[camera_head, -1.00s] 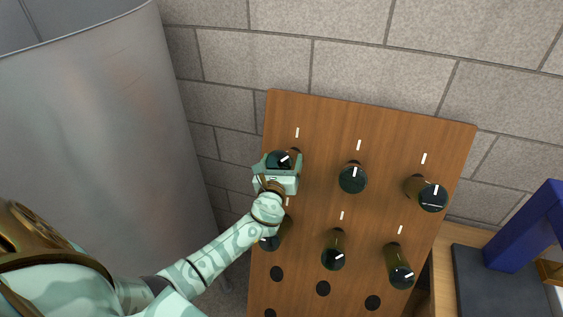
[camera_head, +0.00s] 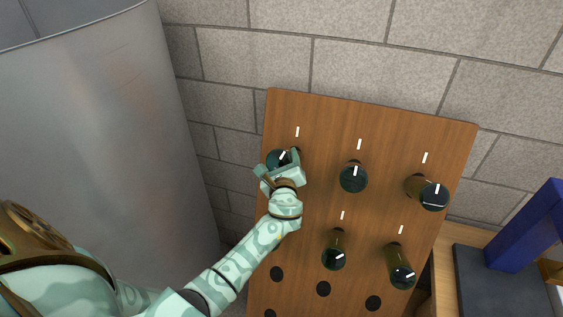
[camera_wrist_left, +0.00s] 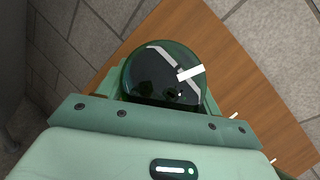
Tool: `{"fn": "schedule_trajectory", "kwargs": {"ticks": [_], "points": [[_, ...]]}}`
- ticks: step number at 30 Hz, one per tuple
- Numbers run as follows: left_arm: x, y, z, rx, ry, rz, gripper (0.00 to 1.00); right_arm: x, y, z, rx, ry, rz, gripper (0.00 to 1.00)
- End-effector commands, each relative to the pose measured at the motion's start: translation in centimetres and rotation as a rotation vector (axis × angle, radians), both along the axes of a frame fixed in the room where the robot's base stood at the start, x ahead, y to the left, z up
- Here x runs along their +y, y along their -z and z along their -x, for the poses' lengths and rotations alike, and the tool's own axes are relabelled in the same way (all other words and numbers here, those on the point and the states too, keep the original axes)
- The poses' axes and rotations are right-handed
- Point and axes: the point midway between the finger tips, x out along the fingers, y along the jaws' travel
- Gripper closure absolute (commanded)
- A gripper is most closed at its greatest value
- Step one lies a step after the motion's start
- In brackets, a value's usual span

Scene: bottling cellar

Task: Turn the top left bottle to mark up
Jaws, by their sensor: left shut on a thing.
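The top left bottle (camera_head: 277,157) sticks out of the upper left hole of the wooden rack, dark green with a white mark on its base. In the head view the mark leans from upright toward the upper right. My left gripper (camera_head: 279,164) is shut on this bottle's end, one jaw on each side, and hides part of it. In the left wrist view the bottle's round base (camera_wrist_left: 160,82) sits between the jaws, its white mark pointing right and slightly up. My right gripper is not in view.
The wooden rack (camera_head: 320,120) leans by a block wall and has white ticks above the holes. Other bottles stand close by: top middle (camera_head: 353,180), top right (camera_head: 434,197) and two below. A metal tank (camera_head: 100,130) stands left; a blue frame (camera_head: 525,235) is at right.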

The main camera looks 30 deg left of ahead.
Motion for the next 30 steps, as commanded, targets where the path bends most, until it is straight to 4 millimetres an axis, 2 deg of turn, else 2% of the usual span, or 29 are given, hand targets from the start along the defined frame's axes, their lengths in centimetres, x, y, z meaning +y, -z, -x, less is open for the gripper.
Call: {"fn": "schedule_trajectory", "kwargs": {"ticks": [15,30], "points": [[-0.04,0.07,0.01,-0.059,-0.199,0.250,0.58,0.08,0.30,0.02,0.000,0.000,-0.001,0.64],[0.02,0.06,0.03,-0.068,-0.232,0.289,0.58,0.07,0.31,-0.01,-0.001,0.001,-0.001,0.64]]}}
